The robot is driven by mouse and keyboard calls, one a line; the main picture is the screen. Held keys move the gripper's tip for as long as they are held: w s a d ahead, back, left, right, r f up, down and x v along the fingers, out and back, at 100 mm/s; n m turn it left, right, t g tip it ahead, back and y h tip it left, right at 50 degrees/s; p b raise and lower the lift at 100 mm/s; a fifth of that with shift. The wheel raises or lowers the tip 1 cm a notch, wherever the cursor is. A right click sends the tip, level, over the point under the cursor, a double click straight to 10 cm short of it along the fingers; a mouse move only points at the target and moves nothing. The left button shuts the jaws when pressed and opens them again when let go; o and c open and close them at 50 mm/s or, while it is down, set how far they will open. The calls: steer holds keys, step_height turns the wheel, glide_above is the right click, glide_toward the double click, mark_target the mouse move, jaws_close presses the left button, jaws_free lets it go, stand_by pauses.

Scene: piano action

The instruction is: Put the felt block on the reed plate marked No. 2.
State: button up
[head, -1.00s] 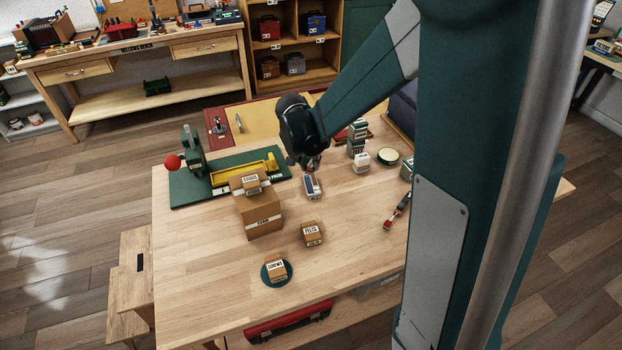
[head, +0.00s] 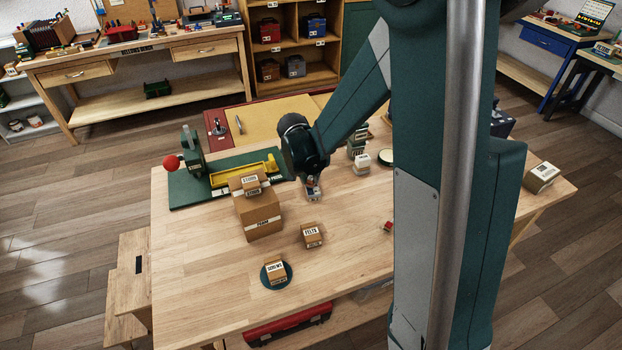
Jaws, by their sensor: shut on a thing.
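My gripper (head: 312,180) is low over the middle of the wooden table, with its fingers pointing down. It is shut on a small block (head: 313,192) with pale and dark sides, at or just above the tabletop. My fingers partly cover the block, and the view is too small to tell whether it is the felt block. A small brown box labelled "FELTS" (head: 312,236) stands nearer the camera on the bare wood. I cannot make out a reed plate marked No. 2.
A cardboard box (head: 259,218) with a smaller box on top stands left of my gripper. Behind it is a green board (head: 190,190) with a yellow tray. A "SCREWS" box (head: 277,270) sits on a dark disc. My arm hides the table's right part.

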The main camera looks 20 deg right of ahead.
steer(key=shift+f, duration=0.4)
steer(key=shift+f, duration=0.1)
steer(key=o, duration=0.8)
steer(key=shift+p+v, duration=1.25)
steer(key=shift+v, duration=4.9)
